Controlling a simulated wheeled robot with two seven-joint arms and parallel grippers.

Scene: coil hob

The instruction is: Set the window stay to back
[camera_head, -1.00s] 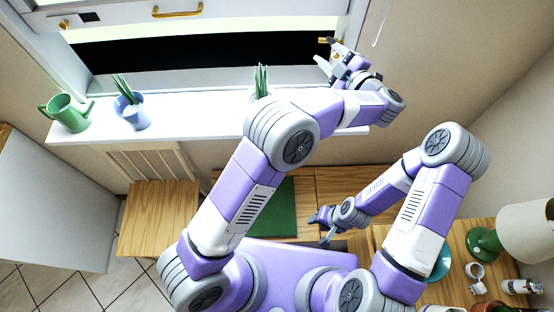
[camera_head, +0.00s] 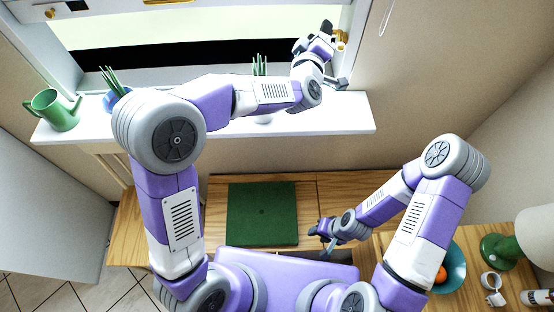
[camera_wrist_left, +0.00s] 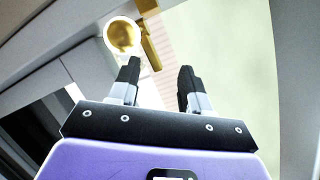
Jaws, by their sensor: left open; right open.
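The brass window stay (camera_head: 341,40) is at the right side of the window frame in the head view, partly hidden behind my left gripper (camera_head: 315,37). In the left wrist view a round brass knob and a brass bar (camera_wrist_left: 149,38) show at the top. My left gripper (camera_wrist_left: 158,80) is open and empty there, its left finger just below the brass parts; whether it touches them I cannot tell. The stay's setting is not clear. My right gripper (camera_head: 323,234) is open and empty, low over the wooden worktop.
The white sill (camera_head: 225,125) holds a green watering can (camera_head: 55,110), a blue plant pot (camera_head: 117,101) and another plant (camera_head: 260,66). A green mat (camera_head: 262,214) lies on the worktop (camera_head: 335,190). A teal bowl (camera_head: 449,268) and a lamp (camera_head: 497,250) stand at the right.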

